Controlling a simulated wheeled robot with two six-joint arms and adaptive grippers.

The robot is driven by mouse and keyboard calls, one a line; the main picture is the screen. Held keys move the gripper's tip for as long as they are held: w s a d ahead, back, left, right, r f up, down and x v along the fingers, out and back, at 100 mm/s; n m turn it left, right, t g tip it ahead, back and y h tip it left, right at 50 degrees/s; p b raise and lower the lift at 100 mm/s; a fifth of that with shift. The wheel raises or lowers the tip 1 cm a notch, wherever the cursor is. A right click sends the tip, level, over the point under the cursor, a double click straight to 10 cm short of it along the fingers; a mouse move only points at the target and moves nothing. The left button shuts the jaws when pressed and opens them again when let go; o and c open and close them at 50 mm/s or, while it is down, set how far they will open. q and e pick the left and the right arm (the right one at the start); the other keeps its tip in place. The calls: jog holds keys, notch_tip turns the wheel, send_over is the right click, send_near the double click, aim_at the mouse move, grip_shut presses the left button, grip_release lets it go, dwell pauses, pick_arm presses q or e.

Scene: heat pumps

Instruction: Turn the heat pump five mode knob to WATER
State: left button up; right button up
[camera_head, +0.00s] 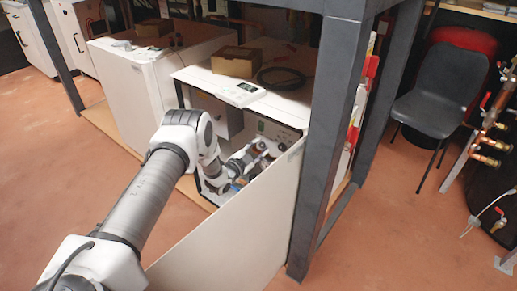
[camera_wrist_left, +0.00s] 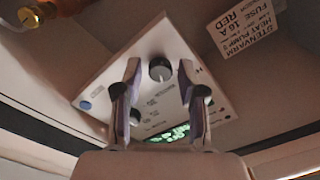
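The heat pump's white control panel (camera_wrist_left: 150,85) fills the middle of the left wrist view, tilted. It carries a dark round knob (camera_wrist_left: 160,68), two further dark knobs (camera_wrist_left: 135,113) partly behind the fingers, a blue button (camera_wrist_left: 85,105) and a lit green display (camera_wrist_left: 168,133). My left gripper (camera_wrist_left: 160,72) is open and empty, its fingertips to either side of the upper knob in the picture; contact cannot be told. In the head view my left gripper (camera_head: 262,150) is inside the opened heat pump (camera_head: 290,105), near the panel. The mode markings are too blurred to read. My right gripper is out of view.
A white front panel (camera_head: 235,235) leans by the opening. A grey frame post (camera_head: 325,140) stands just right of it. A cardboard box (camera_head: 236,62), a coiled cable (camera_head: 281,77) and a white device (camera_head: 240,93) lie on top. A chair (camera_head: 440,95) stands right.

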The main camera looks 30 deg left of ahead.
pick_arm(q)
jog(key=s, duration=1.2)
jog(key=shift+a, duration=0.45)
jog(key=shift+r, duration=0.1)
